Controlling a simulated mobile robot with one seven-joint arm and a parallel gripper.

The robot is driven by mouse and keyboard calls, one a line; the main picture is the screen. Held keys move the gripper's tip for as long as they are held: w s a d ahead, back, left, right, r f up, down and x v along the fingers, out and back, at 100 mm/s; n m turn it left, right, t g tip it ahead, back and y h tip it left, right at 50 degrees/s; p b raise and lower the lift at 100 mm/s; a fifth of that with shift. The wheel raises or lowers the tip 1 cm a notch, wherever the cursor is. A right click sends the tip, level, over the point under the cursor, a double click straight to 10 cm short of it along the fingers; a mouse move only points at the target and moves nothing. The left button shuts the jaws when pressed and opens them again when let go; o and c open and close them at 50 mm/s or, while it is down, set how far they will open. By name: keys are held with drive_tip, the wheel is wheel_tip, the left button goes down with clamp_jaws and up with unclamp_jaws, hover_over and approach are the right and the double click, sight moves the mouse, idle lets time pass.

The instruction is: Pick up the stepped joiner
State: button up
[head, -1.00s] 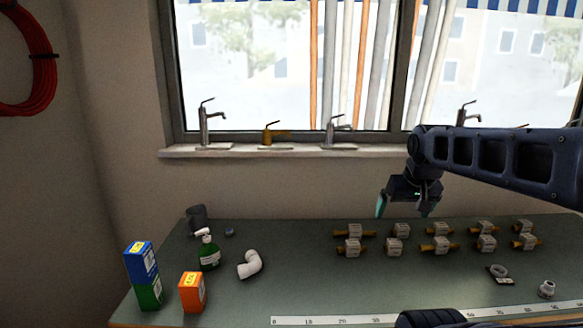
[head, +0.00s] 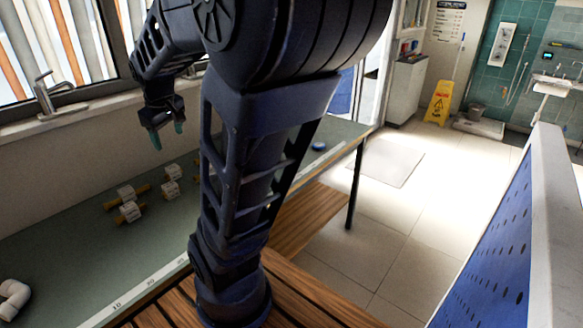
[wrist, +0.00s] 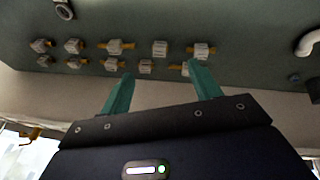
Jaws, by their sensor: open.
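Several brass fittings with white labels lie in two rows on the green bench mat; in the head view I see a back one (head: 126,192), a front one (head: 131,211) and another pair to their right. In the wrist view the rows show further, with a long-ended piece (wrist: 201,49) and a mostly label-covered one (wrist: 160,48). I cannot tell which is the stepped joiner; the labels are too small to read. My gripper (head: 167,135) is open and empty, above the bench near the window wall; its green fingers show in the wrist view (wrist: 160,74), apart from the fittings.
A white pipe elbow (head: 14,298) lies at the left of the bench, near a ruler strip (head: 135,290) along the front edge. Taps stand on the window sill (head: 60,118). A blue pegboard panel (head: 500,270) stands at right. Open floor (head: 370,240) lies beyond the bench.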

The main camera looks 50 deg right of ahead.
drive_tip(key=w+d+f+n+g+h, duration=0.1)
drive_tip(key=w+d+f+n, duration=0.25)
drive_tip(key=d, duration=0.75)
drive_tip(key=w+d+f+n+g+h, duration=0.15)
drive_tip(key=d+f, duration=0.25)
drive_tip(key=d, duration=0.8)
drive_tip(key=s+d+f+n, duration=0.2)
drive_tip(key=s+d+f, duration=0.1)
drive_tip(key=d+f, duration=0.3)
drive_tip(key=s+d+f+n+g, duration=0.1)
drive_tip(key=s+d+f+n, duration=0.1)
drive_tip(key=d+f, duration=0.4)
drive_tip(key=s+d+f+n+g+y, duration=0.1)
drive_tip(key=s+d+f, duration=0.3)
drive_tip(key=d, duration=0.9)
wheel_tip(320, 180, down, 3)
drive_tip(key=shift+d+r+n+g, duration=0.15)
drive_tip(key=shift+n+g, duration=0.1)
drive_tip(key=shift+n, duration=0.25)
drive_tip(key=shift+w+x, duration=0.2)
drive_tip(key=shift+x, duration=1.25)
drive_tip(key=shift+w+x, duration=0.2)
drive_tip(key=shift+x, duration=1.25)
drive_tip(key=shift+d, duration=0.2)
drive_tip(key=shift+c, duration=0.4)
drive_tip(key=c, duration=1)
